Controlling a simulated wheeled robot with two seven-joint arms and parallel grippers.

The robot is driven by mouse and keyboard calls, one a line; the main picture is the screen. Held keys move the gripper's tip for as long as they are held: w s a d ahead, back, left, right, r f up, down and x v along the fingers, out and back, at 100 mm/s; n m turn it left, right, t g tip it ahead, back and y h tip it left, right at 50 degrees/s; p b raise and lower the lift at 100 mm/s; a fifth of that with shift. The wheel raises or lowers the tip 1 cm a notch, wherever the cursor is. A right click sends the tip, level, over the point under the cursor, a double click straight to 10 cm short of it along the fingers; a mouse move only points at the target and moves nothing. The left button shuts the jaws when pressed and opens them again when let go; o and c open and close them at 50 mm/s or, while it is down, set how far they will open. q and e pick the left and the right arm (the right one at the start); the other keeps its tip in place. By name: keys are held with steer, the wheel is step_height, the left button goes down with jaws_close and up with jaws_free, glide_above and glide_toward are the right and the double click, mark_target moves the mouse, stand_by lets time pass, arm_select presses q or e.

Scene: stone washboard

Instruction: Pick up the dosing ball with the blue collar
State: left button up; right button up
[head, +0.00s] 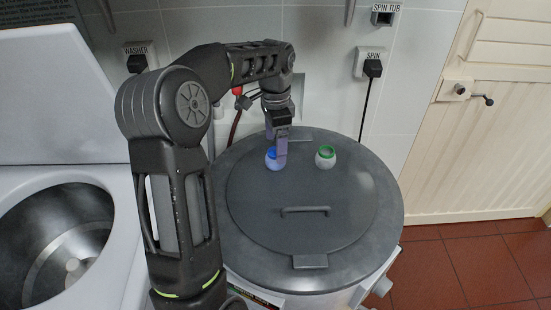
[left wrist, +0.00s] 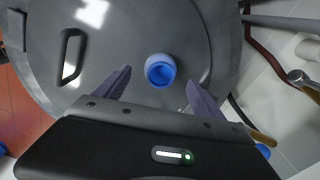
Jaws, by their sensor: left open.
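The dosing ball with the blue collar (head: 274,160) stands on the dark round lid (head: 300,240) of the spin tub, near its back left. It also shows in the left wrist view (left wrist: 160,71), between and a little beyond the tips of my open fingers, with nothing gripped. My left gripper (head: 281,150) comes down from above, close beside the ball, and its fingers partly overlap the ball in the head view. I cannot tell whether they touch it. A second dosing ball with a green collar (head: 326,158) stands to the right on the same lid. My right gripper is not in view.
The lid has a raised bar handle (head: 305,211) in front of the balls. An open washer drum (head: 55,245) is at left. A tiled wall with a plug, cord (head: 367,105) and hoses stands behind. A door is at right. The lid's right side is clear.

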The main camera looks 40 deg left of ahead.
arm_select(q)
step_height(320, 180, down, 4)
steer(key=shift+f+p, duration=0.1)
steer(key=shift+p, duration=0.7)
steer(key=shift+f, duration=0.5)
steer(key=shift+c, duration=0.3)
steer(key=shift+w, duration=0.1)
steer(key=c, duration=1.4)
